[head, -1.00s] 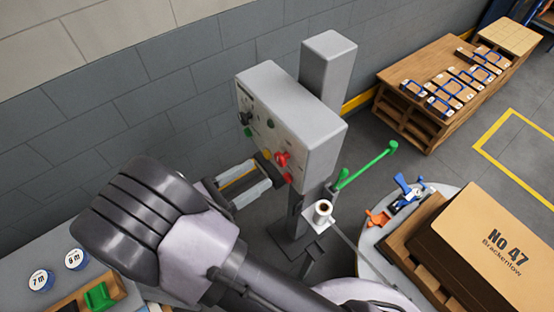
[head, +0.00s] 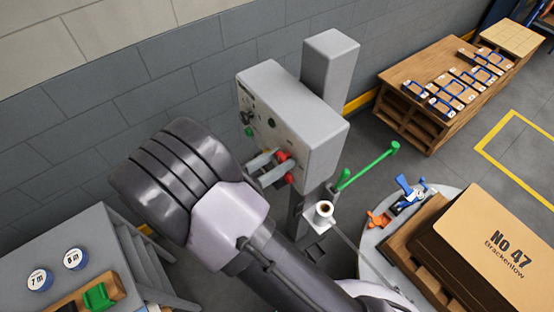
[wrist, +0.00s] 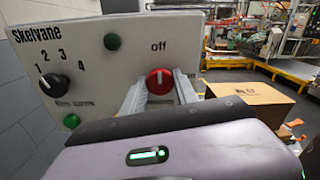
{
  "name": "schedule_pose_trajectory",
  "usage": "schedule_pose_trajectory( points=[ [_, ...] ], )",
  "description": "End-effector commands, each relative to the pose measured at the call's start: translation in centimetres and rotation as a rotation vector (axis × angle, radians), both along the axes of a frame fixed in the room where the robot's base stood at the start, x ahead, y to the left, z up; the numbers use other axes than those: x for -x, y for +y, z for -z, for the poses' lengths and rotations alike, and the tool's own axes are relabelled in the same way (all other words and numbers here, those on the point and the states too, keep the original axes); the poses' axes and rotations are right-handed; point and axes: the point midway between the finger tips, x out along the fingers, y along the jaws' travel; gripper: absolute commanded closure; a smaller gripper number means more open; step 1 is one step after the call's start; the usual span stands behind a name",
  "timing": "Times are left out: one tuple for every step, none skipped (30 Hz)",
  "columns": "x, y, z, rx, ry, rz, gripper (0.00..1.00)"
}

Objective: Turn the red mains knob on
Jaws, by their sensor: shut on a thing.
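The red mains knob (wrist: 160,82) is on the front of a grey control box (head: 318,128), under the word "off". A pale mark on the knob runs roughly upright, towards that word. In the wrist view my gripper (wrist: 160,88) has one finger on each side of the knob, shut on it. In the head view my gripper (head: 275,168) reaches the box front, and its fingers partly hide the knob (head: 283,156).
A black selector knob (wrist: 54,85) marked 1 to 4, a dark green button (wrist: 112,41) and a brighter green one (wrist: 71,121) share the panel. A green lever (head: 370,165) and a large carton (head: 492,238) stand to the right. The wall is close at left.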

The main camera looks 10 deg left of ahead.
Motion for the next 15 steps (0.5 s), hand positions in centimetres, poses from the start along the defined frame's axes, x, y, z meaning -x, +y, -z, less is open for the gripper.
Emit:
schedule_pose_trajectory(
  points=[
    [0.01, -0.01, 0.01, 0.0, 0.0, 0.0, 1.0],
    [0.02, 0.0, 0.01, -0.001, -0.001, 0.0, 1.0],
    [0.02, 0.0, 0.01, -0.003, -0.003, 0.001, 1.0],
    [0.01, 0.0, 0.0, -0.005, -0.005, 0.001, 1.0],
    [0.01, 0.0, 0.0, -0.009, -0.008, 0.001, 1.0],
    [0.02, -0.01, -0.01, -0.015, -0.013, 0.001, 1.0],
    [0.02, -0.01, -0.01, -0.021, -0.018, 0.001, 1.0],
    [0.02, -0.01, -0.01, -0.029, -0.025, 0.001, 1.0],
    [0.02, -0.01, -0.02, -0.042, -0.036, 0.001, 1.0],
    [0.02, 0.0, -0.03, -0.052, -0.044, 0.001, 1.0],
    [0.02, 0.0, -0.03, -0.065, -0.055, 0.001, 1.0],
    [0.02, -0.01, -0.04, -0.084, -0.072, 0.001, 1.0],
    [0.02, 0.0, -0.04, -0.099, -0.085, 0.001, 1.0],
    [0.02, -0.01, -0.05, -0.116, -0.099, 0.001, 1.0],
    [0.02, 0.0, -0.04, -0.141, -0.12, 0.001, 1.0]
  ],
)
